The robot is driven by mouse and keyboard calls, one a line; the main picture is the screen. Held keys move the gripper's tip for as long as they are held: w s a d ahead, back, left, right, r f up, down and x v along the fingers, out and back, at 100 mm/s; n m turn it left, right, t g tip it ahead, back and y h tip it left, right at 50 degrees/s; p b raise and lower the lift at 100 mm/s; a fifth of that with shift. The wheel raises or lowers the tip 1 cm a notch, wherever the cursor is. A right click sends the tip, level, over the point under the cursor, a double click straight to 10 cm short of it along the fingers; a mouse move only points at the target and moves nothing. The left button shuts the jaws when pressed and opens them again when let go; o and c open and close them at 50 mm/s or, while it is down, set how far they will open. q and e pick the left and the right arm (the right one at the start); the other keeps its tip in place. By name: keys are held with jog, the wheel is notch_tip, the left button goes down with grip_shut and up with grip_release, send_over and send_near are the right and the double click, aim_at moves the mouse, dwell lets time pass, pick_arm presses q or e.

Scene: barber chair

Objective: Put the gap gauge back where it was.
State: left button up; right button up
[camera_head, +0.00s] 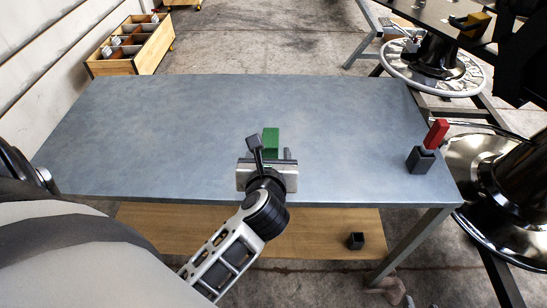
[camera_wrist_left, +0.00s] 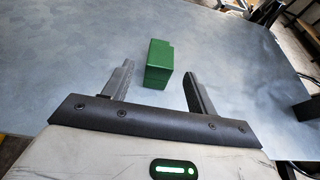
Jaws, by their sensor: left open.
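A green block (camera_head: 271,137) stands near the middle of the front part of the grey table. It also shows in the left wrist view (camera_wrist_left: 158,62), with a narrower, stepped part on it. My left gripper (camera_head: 271,151) is open, with its fingers pointing toward the block. In the left wrist view, the block is centred between the fingertips (camera_wrist_left: 158,74) or just beyond them, with clear space on both sides. A red piece (camera_head: 436,133) stands tilted in a dark block-shaped holder (camera_head: 420,160) at the table's right. I cannot tell which piece is the gap gauge. My right gripper is out of view.
The grey table (camera_head: 150,130) is otherwise bare, with free room left and behind. A wooden shelf (camera_head: 320,235) below carries a small dark cup-like box (camera_head: 356,240). A compartmented wooden crate (camera_head: 135,45) stands behind left. Dark, shiny chair bases (camera_head: 435,62) stand at the right.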

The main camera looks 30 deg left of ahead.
pick_arm(q)
jog(key=s+d+r+m+t+h, duration=0.1)
jog(key=d+r+m+t+h, duration=0.25)
jog(key=m, duration=0.85)
jog(key=s+d+r+m+t+h, duration=0.1)
jog(key=d+r+m+t+h, duration=0.3)
jog(key=m, duration=0.7)
jog(key=s+d+f+m+g+h+p, duration=0.1)
jog(key=s+d+f+m+g, duration=0.1)
jog(key=s+f+m+g, duration=0.2)
jog(key=s+d+f+m+g+h+p, duration=0.1)
jog(key=s+f+m+g, duration=0.3)
jog(key=f+m, duration=0.5)
jog(key=s+d+m+h, duration=0.1)
jog(key=m, duration=0.7)
jog(key=shift+f+p, duration=0.35)
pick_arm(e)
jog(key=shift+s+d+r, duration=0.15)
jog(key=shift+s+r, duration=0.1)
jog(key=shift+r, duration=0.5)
pick_arm(q)
jog(key=shift+g, duration=0.25)
